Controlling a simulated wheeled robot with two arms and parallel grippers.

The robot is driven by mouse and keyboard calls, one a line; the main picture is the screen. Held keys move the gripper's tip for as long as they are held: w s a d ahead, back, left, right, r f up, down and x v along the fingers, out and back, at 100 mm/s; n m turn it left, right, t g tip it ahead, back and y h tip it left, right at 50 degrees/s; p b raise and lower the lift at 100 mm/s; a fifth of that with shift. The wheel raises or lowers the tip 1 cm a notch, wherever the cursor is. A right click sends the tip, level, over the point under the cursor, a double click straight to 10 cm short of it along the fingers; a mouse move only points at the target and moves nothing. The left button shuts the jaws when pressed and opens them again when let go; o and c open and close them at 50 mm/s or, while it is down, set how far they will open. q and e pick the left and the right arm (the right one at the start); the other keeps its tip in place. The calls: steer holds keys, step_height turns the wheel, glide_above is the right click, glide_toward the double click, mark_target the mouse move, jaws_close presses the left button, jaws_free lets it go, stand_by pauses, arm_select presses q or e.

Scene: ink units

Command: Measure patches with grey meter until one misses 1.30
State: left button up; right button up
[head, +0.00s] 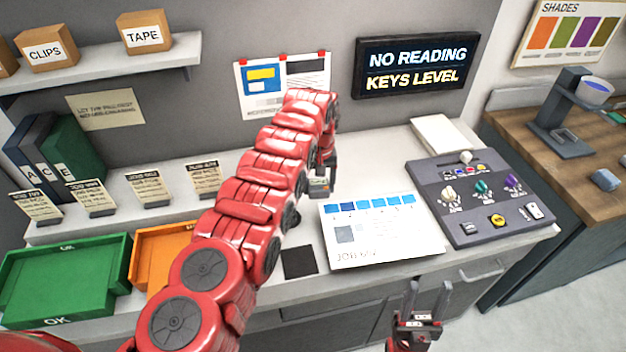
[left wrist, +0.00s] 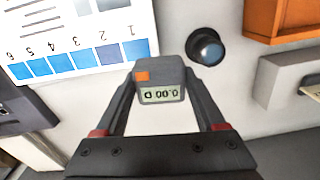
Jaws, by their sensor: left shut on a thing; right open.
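My left gripper (head: 322,176) is shut on the grey meter (left wrist: 160,88), which has an orange button and a display that reads 0.00 D, upside down in the left wrist view. The meter also shows in the head view (head: 319,188), just left of the top left corner of the job sheet (head: 385,245). The sheet carries a row of blue patches (head: 370,203), numbered in the left wrist view, with patch 1 (left wrist: 138,49) nearest the meter. The meter's height above the counter is unclear. My right gripper (head: 425,302) is open and empty in front of the counter. The wall screen (head: 415,66) reads NO READING, KEYS LEVEL.
A control console (head: 480,203) with knobs stands right of the sheet. A green OK tray (head: 65,280) and an orange tray (head: 150,245) are at left, partly behind my arm. A dark round object (left wrist: 207,47) and a dark square (head: 299,262) lie near the sheet.

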mark_target(332, 209)
arm_select(q)
steer(key=shift+s+d+f, duration=0.2)
steer(key=shift+d+f, duration=0.05)
steer(key=shift+d, duration=0.45)
steer(key=shift+p, duration=0.3)
steer(key=shift+s+d+f+n+p, duration=0.15)
steer(key=shift+s+d+f+p, duration=0.05)
steer(key=shift+d, duration=0.3)
steer(key=shift+s+d+f+n+p, duration=0.15)
steer(key=shift+d+f+p, duration=0.05)
steer(key=shift+d, duration=0.25)
steer(key=shift+d+f, duration=0.15)
steer(key=shift+s+d+f+b, duration=0.15)
steer(key=shift+f+b, duration=0.15)
steer(key=shift+f, duration=0.15)
steer(key=shift+f+b, duration=0.75)
steer(key=shift+f, duration=0.15)
steer(key=shift+r, duration=0.15)
